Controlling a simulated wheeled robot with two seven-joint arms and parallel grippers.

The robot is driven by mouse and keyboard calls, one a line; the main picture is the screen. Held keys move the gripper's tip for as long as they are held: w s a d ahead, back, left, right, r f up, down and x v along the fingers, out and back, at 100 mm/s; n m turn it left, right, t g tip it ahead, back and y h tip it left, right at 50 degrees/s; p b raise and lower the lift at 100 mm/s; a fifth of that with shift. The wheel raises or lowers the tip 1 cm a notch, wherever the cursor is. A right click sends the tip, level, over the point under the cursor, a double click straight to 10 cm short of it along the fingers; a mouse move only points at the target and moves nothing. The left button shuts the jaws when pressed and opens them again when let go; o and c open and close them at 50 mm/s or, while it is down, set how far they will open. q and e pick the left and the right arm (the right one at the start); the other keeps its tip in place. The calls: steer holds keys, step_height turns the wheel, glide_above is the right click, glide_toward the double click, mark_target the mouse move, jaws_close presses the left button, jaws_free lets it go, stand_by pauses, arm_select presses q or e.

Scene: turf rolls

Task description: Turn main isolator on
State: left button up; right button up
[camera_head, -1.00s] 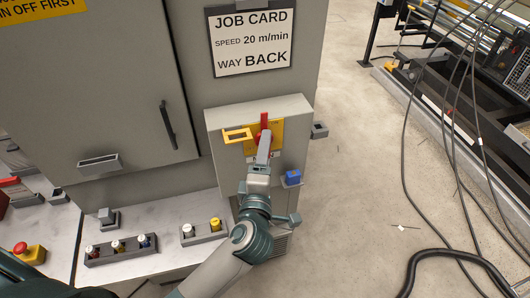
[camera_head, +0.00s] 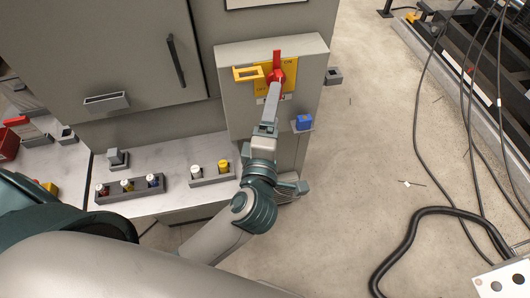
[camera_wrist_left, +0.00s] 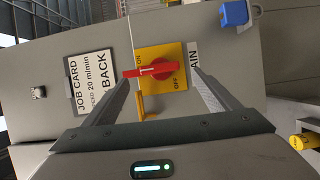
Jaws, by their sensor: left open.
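The main isolator is a yellow plate (camera_head: 262,92) with a red rotary handle (camera_head: 277,66) on a grey box. The handle points upright in the head view, with ON at its upper right and OFF lower left. In the left wrist view the handle (camera_wrist_left: 151,70) lies sideways across the yellow plate (camera_wrist_left: 178,52). My left gripper (camera_wrist_left: 160,76) is open, with one finger toward each end of the handle; I cannot tell whether they touch it. In the head view my left gripper (camera_head: 275,84) covers the handle's lower part. My right gripper is not in view.
A yellow hasp (camera_head: 247,73) sticks out left of the handle.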

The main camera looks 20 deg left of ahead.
arm_select(q)
steer(key=v, duration=1.1)
steer(key=shift+s, duration=0.15)
